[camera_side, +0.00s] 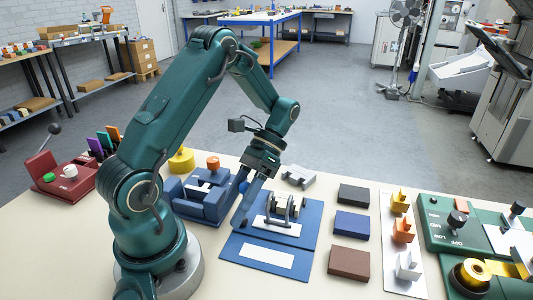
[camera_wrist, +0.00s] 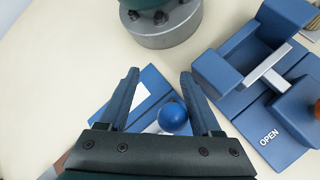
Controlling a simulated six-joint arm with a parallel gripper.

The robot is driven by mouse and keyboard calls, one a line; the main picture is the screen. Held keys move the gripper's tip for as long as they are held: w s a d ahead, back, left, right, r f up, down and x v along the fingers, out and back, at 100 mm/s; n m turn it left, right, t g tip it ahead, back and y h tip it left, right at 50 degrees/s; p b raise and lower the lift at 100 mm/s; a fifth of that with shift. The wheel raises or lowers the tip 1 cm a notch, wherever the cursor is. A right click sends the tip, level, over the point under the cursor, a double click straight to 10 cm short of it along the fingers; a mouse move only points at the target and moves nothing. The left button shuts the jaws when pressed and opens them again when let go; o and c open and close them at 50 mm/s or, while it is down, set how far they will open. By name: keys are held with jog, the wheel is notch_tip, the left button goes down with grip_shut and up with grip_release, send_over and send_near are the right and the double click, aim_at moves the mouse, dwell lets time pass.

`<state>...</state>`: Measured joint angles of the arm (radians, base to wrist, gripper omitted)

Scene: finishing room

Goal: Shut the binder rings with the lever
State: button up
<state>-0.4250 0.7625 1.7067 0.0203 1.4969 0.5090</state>
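The binder (camera_side: 233,248) lies open on the bench, blue with white label panels. Its metal rings (camera_side: 288,203) stand near the middle; whether they meet is too small to tell. A blue ball knob (camera_side: 243,187), apparently the lever's end, shows beside my gripper (camera_side: 240,217). In the wrist view the knob (camera_wrist: 173,118) appears between the two fingers of my gripper (camera_wrist: 160,75), nearer the right one. The fingers are apart, with no clear contact on the knob. The lever's shaft is mostly hidden by the fingers and palm. Part of the binder (camera_wrist: 152,77) shows behind the fingers.
A blue fixture (camera_side: 205,205) with an orange knob (camera_side: 213,162) stands left of the binder; the wrist view shows "OPEN" on this fixture (camera_wrist: 285,125). A grey metal part (camera_side: 298,177) lies behind. Black, blue and brown blocks (camera_side: 349,262) line the right side.

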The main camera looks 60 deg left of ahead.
jog(key=t+y, duration=0.1)
jog(key=s+d+t+y, duration=0.1)
jog(key=f+t+y, duration=0.1)
jog(key=shift+s+d+f+n+t, duration=0.1)
jog(key=shift+s+d+n+t, duration=0.25)
jog(key=shift+n+t, duration=0.05)
jog(key=shift+y, duration=0.4)
jog(key=shift+w+d+r+t, duration=0.8)
jog(key=shift+d+r+t, duration=1.9)
jog(key=shift+r+t, duration=3.1)
jog(key=w+a+r+m+g, duration=0.1)
jog(key=w+r+m+g, duration=0.1)
jog(key=w+r+m, duration=0.2)
jog(key=shift+w+a+r+m+g, duration=0.15)
jog(key=shift+w+a+m+g, duration=0.4)
jog(key=shift+m, duration=0.95)
jog(key=shift+w+d+r+t, duration=0.1)
jog(key=shift+d+t, duration=0.1)
jog(key=shift+t, duration=0.05)
